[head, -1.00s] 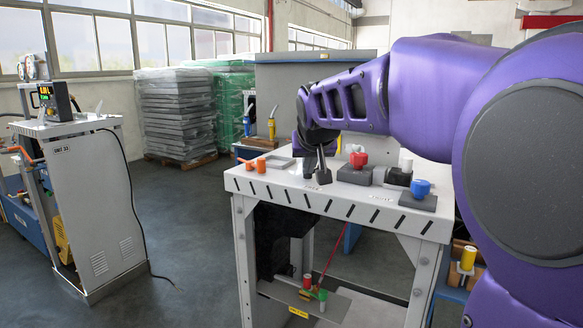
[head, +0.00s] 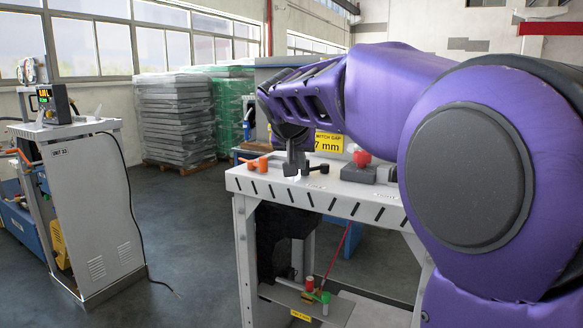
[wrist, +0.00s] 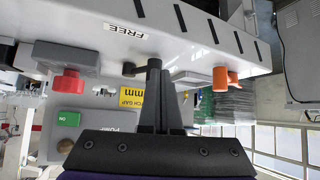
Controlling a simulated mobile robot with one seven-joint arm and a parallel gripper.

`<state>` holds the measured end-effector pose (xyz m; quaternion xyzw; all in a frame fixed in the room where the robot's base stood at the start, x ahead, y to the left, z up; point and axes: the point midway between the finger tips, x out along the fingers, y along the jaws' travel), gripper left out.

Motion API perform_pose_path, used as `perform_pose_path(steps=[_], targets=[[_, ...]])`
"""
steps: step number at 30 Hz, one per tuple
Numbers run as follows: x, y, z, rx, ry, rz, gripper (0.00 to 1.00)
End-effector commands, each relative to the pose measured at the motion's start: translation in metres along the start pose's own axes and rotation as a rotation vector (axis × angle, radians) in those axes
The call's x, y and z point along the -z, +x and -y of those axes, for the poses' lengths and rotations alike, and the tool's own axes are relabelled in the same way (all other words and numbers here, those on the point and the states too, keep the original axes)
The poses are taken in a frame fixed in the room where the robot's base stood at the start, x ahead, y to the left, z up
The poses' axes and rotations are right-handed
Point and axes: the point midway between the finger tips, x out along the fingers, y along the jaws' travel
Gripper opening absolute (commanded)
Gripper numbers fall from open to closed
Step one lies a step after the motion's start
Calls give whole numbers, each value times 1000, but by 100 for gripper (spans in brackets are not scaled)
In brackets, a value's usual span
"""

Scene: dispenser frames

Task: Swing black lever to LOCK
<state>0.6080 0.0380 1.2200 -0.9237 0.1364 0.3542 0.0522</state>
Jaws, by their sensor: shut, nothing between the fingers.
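The black lever (head: 319,169) lies on the white bench top. In the head view, its dark end sticks out just right of my gripper. In the wrist view, a black knob (wrist: 129,69) shows close beside the fingertips; I cannot tell whether they touch. The rest of the lever is hidden behind the fingers. A white FREE label (wrist: 126,31) is on the bench's front edge near the knob. No LOCK label is readable. My gripper (head: 296,168) points down at the bench top, shut and empty; it also shows in the wrist view (wrist: 154,66).
An orange handle (head: 258,163) is left of my gripper and a red knob (head: 362,158) on a dark block is to the right. A green ON button (wrist: 68,119) and a yellow gap sign (head: 325,141) stand behind. My arm covers the bench's right end.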

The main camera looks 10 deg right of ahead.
Motion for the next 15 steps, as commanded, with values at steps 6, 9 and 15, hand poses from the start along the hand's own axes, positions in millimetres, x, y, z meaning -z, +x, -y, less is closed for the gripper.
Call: perform_pose_path(steps=[6,9,15], targets=[[8,10,19,-23,18,2,0],[14,14,25,-96,83,1,0],[23,23,33,-223,197,0,0]])
